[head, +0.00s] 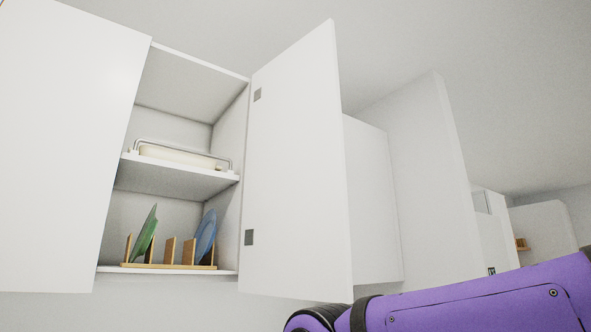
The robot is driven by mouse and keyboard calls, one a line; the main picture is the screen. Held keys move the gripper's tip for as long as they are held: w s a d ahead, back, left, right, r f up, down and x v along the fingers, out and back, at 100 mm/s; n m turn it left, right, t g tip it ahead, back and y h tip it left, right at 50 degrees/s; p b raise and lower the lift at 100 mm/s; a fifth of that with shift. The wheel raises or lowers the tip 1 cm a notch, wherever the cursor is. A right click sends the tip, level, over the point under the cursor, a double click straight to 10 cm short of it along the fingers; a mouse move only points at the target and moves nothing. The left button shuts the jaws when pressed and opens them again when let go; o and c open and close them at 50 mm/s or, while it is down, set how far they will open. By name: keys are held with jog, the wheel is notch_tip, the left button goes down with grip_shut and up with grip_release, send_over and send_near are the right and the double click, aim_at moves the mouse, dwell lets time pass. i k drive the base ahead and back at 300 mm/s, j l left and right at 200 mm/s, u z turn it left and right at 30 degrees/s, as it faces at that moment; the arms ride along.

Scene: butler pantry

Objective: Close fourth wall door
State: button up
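A white wall cabinet door (298,170) stands open, swung outward from the right side of the open cabinet (172,180). Two grey hinge plates show near its left edge. Farther right, another tall white panel (425,175) sticks out and looks like a second open door. A large white panel (65,150) is at the left; I cannot tell if it is shut. Which door counts as fourth is not clear from this view. My purple arm (470,295) crosses the lower right corner, below the open door. My gripper is out of view.
Inside the cabinet, a pale dish with a metal handle (180,155) sits on the middle shelf. Below it, a wooden rack (170,252) holds a green plate (144,235) and a blue plate (206,237). A small wooden shelf (522,244) shows far right.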

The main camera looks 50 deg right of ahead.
aim_at(294, 244)
jog(key=l+u, duration=0.15)
jog(key=l, duration=0.3)
jog(key=k+l+u, duration=0.15)
jog(key=l, duration=0.25)
jog(key=l+u, duration=0.2)
jog(key=l, duration=0.25)
jog(key=k+l+u, duration=0.15)
jog(key=l, duration=0.25)
jog(key=k+l+u, duration=0.15)
jog(key=l, duration=0.2)
jog(key=k+l+u, duration=0.15)
jog(key=l, duration=0.25)
jog(key=k+l, duration=0.1)
jog(key=l, duration=0.25)
jog(key=k+l+u, duration=0.15)
jog(key=l, duration=0.2)
jog(key=k+l, duration=0.1)
jog(key=l, duration=0.2)
jog(key=k+l+u, duration=0.15)
jog(key=u, duration=0.2)
jog(key=l, duration=0.1)
